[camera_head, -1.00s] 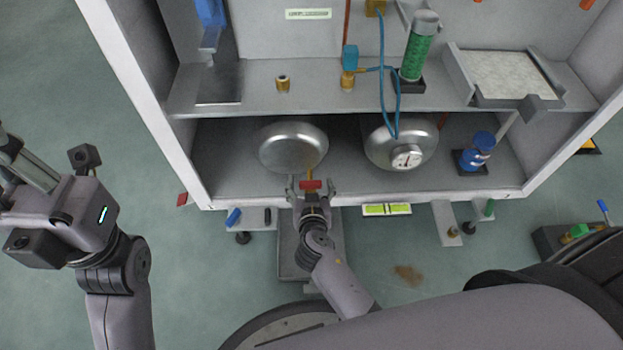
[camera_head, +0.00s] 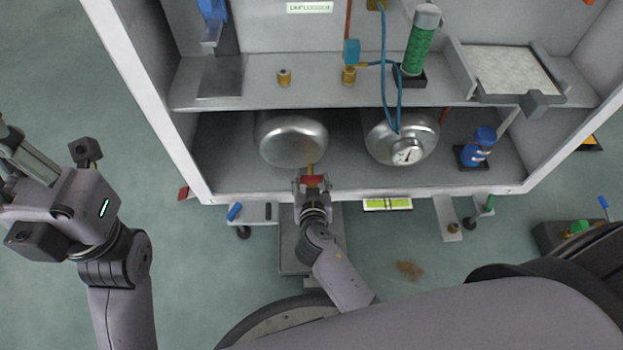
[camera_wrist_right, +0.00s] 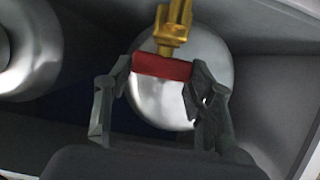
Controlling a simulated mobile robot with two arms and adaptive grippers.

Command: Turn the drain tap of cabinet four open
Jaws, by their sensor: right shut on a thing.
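The drain tap has a red handle (camera_head: 313,180) on a brass body (camera_head: 310,168), in front of the left silver tank (camera_head: 292,142) on the cabinet's lower shelf. My right gripper (camera_head: 312,184) is shut on the red handle. In the right wrist view the red handle (camera_wrist_right: 161,66) lies crosswise between the two fingers (camera_wrist_right: 160,80), with the brass tap body (camera_wrist_right: 172,28) above it and the round tank end (camera_wrist_right: 185,95) behind. My left gripper (camera_head: 40,190) is at the far left, away from the cabinet; its fingers are partly cut off by the picture edge.
A second tank with a round gauge (camera_head: 407,155) stands to the right, beside a blue fitting (camera_head: 478,148). The cabinet's front edge (camera_head: 250,196) runs beneath my right gripper. A green-yellow level (camera_head: 387,204) is on the front. A green cylinder (camera_head: 418,45) stands on the upper shelf.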

